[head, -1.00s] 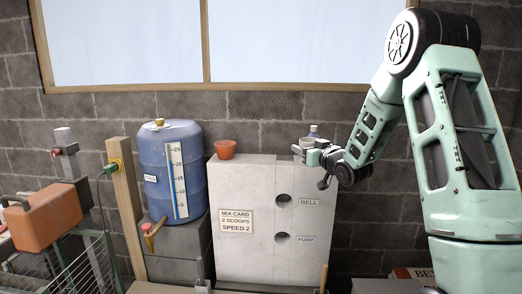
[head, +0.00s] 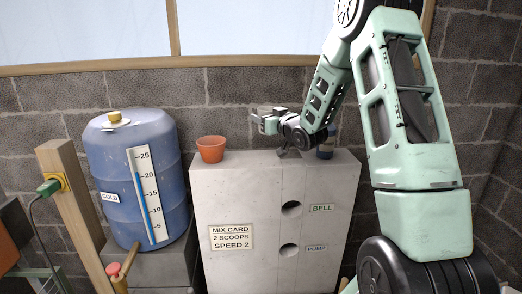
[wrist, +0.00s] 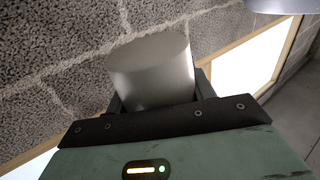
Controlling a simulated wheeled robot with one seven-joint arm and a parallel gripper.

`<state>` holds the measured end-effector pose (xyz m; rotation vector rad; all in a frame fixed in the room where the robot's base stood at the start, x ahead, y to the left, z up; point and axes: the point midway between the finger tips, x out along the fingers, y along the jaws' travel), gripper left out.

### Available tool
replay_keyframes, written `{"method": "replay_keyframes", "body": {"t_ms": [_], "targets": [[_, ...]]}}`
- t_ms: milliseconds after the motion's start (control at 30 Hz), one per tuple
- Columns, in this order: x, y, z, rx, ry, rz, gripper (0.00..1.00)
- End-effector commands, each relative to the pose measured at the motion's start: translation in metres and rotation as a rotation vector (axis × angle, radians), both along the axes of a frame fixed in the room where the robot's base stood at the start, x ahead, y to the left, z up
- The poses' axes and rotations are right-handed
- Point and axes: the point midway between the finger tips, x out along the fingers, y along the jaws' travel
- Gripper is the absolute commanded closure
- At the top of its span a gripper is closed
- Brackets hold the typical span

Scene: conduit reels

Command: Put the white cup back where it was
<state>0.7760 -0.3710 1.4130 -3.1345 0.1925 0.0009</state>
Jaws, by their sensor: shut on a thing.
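The white cup (wrist: 150,72) fills the middle of the wrist view, and my gripper (wrist: 160,98) is shut around it. The cup looks plain, smooth and pale grey in the shade. In the head view my gripper (head: 266,122) is above the top of the pale concrete block (head: 233,185), right of the orange pot (head: 211,149). The cup is too small and too covered by the gripper to make out there. I cannot tell its exact height above the block.
A bottle (head: 326,149) stands on the block's right end, partly behind my arm. A blue drum (head: 110,175) with a level scale stands at left, beside a wooden post (head: 75,205). The block's front has two round holes and labels. A brick wall is close behind.

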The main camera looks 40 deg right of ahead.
Motion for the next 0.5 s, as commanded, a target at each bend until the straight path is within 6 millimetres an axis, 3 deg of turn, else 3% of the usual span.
{"method": "replay_keyframes", "body": {"t_ms": [200, 500], "targets": [[0.000, 0.000, -0.046, 0.003, 0.003, -0.001, 0.74], [0.000, 0.000, -0.079, 0.003, 0.002, -0.001, 0.74]]}}
